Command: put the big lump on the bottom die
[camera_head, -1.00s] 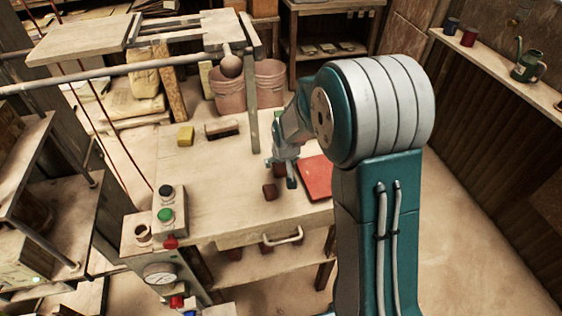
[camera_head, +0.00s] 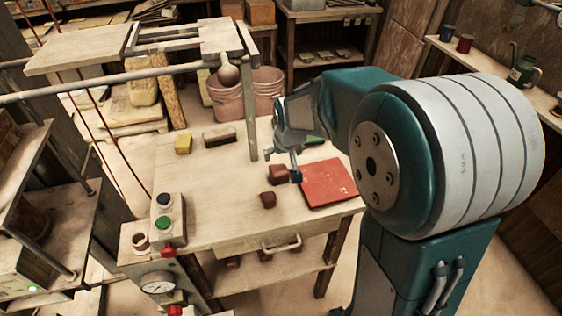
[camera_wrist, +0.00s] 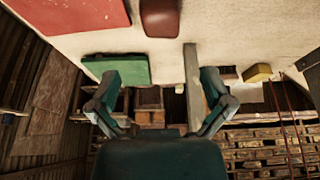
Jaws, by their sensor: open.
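Two brown-red lumps stand on the wooden table; the larger-looking one (camera_head: 278,175) is farther back, beside my gripper's fingers, and the smaller one (camera_head: 268,201) is nearer the front edge. My gripper (camera_head: 282,163) is open above the table, next to the larger lump, and partly overlaps it in the head view. In the wrist view my gripper's fingers (camera_wrist: 160,78) are spread with nothing between them. A brown-red lump (camera_wrist: 161,17) shows at the top edge there, outside the fingers. I cannot make out the bottom die for certain in the press area at the left.
A red slab (camera_head: 328,184) lies right of the lumps, with a green block (camera_head: 313,140) behind it. A yellow sponge (camera_head: 183,144) and a brush (camera_head: 219,138) lie farther back left. A grey upright post (camera_head: 250,125) stands close left of my gripper. A button box (camera_head: 167,217) is front left.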

